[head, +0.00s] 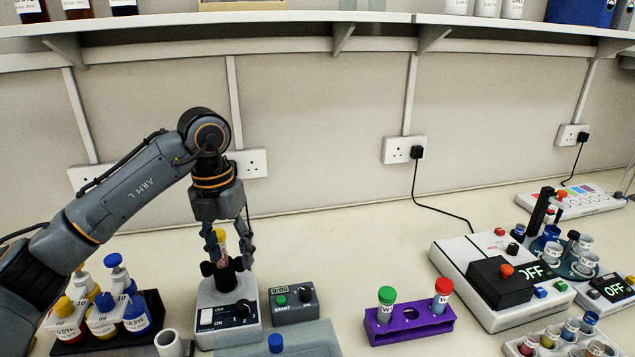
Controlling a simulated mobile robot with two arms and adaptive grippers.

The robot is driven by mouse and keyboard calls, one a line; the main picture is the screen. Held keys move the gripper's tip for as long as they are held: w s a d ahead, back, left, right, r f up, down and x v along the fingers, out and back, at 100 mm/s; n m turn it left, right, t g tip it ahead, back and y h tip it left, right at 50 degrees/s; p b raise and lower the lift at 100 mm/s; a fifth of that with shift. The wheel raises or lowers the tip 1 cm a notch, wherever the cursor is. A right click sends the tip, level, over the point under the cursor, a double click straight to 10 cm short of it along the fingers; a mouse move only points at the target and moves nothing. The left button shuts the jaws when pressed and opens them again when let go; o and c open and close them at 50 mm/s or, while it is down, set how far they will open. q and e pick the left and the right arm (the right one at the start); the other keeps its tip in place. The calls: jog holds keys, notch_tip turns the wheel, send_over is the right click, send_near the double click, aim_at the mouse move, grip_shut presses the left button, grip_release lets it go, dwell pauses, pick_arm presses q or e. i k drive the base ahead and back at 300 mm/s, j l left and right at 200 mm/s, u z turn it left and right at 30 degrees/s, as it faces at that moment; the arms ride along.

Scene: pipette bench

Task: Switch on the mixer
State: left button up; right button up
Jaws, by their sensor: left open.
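The mixer (225,334) is a small white box with a black cup on top, standing at the front of the bench left of centre. A tube with a yellow cap (220,236) stands roughly upright at the cup. My left gripper (228,262) points down over the mixer, its open fingers on either side of the tube. I cannot tell whether they touch it. My right gripper is out of view.
Close right of the mixer is a timer (294,312) with a green START button. Bottles in a black rack (150,302) stand left. A purple rack (411,329) holds two tubes. A white device (493,311) showing OFF stands right. Bench behind the mixer is clear.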

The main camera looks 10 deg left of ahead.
aim_at(206, 316)
jog(key=k+l, duration=0.5)
jog(key=k, duration=0.2)
jog(key=k+l, duration=0.5)
jog(key=k, duration=0.15)
